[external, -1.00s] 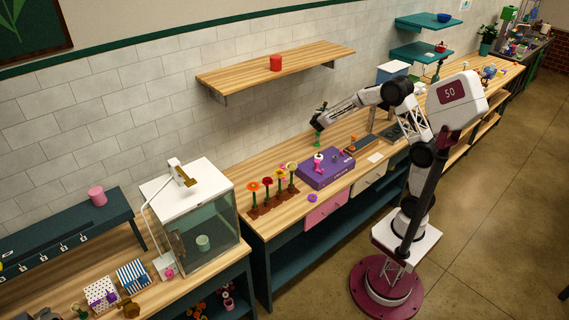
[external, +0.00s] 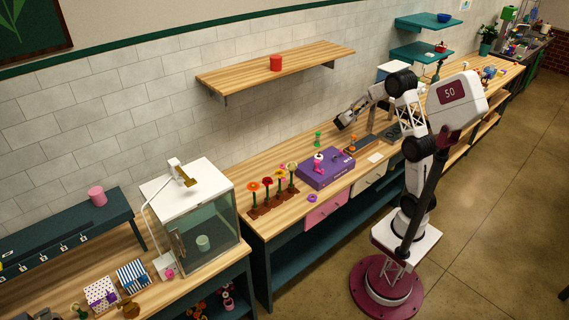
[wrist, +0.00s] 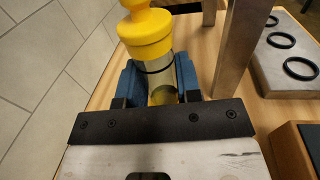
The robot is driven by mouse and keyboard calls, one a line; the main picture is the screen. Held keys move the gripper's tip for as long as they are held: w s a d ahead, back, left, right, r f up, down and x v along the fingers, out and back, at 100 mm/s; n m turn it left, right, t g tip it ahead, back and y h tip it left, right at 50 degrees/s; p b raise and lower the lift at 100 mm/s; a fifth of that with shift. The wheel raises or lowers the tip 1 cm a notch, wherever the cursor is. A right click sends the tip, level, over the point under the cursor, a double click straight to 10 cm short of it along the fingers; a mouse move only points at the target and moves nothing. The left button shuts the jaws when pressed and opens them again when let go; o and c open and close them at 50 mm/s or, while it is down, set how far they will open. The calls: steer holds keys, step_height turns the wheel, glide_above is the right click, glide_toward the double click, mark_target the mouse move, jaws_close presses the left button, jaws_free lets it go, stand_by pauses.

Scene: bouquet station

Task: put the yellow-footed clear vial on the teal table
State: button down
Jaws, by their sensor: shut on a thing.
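My gripper (wrist: 160,88) has blue fingers shut on the yellow-footed clear vial. The vial's yellow foot (wrist: 146,35) points away from the gripper in the wrist view, and its clear body with a dark band sits between the fingers. In the external view my gripper (external: 342,123) hangs over the back of the wooden bench; the vial cannot be made out there. Two teal surfaces, an upper one (external: 425,21) and a lower one (external: 408,50), are on the wall at the upper right. I cannot tell which teal surface is the table.
A green item (external: 318,138) stands on the bench left of my gripper. A purple box (external: 322,175) and flowers in a brown holder (external: 262,212) are nearer. In the wrist view, a metal post (wrist: 237,50) and a grey block with black rings (wrist: 285,65) are close right.

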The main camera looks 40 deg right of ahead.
steer(key=shift+f, duration=0.1)
stand_by(0.3)
steer(key=shift+f, duration=3.05)
steer(key=shift+f, duration=1.85)
steer(key=shift+f, duration=0.1)
steer(key=c, duration=0.8)
jaws_free()
steer(key=shift+f, duration=0.1)
